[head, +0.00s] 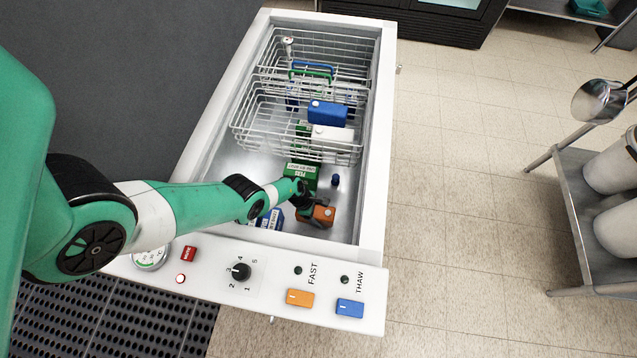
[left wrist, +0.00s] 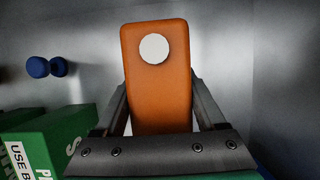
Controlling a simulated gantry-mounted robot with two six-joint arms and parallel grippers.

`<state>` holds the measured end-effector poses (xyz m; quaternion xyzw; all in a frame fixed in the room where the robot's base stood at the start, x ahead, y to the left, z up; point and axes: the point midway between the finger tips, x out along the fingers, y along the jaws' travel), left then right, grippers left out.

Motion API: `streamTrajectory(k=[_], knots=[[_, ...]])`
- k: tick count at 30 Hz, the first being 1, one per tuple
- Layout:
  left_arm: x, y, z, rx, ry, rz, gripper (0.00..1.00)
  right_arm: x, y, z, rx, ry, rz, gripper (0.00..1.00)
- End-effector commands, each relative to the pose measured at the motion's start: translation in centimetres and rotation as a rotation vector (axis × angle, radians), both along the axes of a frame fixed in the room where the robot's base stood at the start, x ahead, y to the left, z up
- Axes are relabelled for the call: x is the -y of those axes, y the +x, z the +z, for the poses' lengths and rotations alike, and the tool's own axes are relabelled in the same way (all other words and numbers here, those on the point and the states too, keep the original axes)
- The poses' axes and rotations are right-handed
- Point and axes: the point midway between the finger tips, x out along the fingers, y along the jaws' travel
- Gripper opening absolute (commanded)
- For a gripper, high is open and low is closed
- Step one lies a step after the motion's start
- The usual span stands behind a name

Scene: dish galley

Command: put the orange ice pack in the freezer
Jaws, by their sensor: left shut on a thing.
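The orange ice pack (head: 322,214) is inside the open-topped white chest freezer (head: 380,140), in the near part of its well. My left gripper (head: 311,209) reaches down into the freezer and is shut on the ice pack. In the left wrist view the ice pack (left wrist: 160,90) stands between the two fingers, with a white round cap facing me. Whether its underside touches the freezer floor is hidden. My right gripper is not in view.
A green box (head: 301,174) and blue boxes (head: 270,218) lie close to my gripper. A small blue item (head: 335,180) stands on the floor behind. Wire baskets (head: 300,110) holding a blue container (head: 327,112) and a white one (head: 333,134) fill the far part.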

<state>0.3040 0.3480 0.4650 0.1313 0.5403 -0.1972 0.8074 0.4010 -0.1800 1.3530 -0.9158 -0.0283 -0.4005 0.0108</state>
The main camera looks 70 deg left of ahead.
Motion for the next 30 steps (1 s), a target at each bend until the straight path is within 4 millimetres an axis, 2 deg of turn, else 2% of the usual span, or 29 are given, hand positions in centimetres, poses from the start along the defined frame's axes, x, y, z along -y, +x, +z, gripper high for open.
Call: streamTrajectory(k=[2,8,16,20,21,25,30], knots=[[-0.1,0.1,-0.4,0.002,0.001,0.001,0.00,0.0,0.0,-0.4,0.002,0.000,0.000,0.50],[-0.1,0.1,-3.7,0.002,0.001,0.001,0.00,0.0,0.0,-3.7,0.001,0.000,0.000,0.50],[-0.1,0.1,-3.4,0.002,0.001,0.001,0.00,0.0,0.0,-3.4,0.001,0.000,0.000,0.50],[-0.1,0.1,-3.9,0.002,0.001,0.001,0.00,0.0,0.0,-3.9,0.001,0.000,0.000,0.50],[0.0,0.0,-3.8,0.000,0.001,0.000,0.78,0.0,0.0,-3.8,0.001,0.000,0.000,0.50],[0.0,0.0,-3.8,0.000,0.001,0.000,1.00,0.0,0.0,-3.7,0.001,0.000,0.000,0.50],[0.0,0.0,-3.8,0.000,0.001,0.000,1.00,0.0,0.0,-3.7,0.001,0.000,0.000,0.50]])
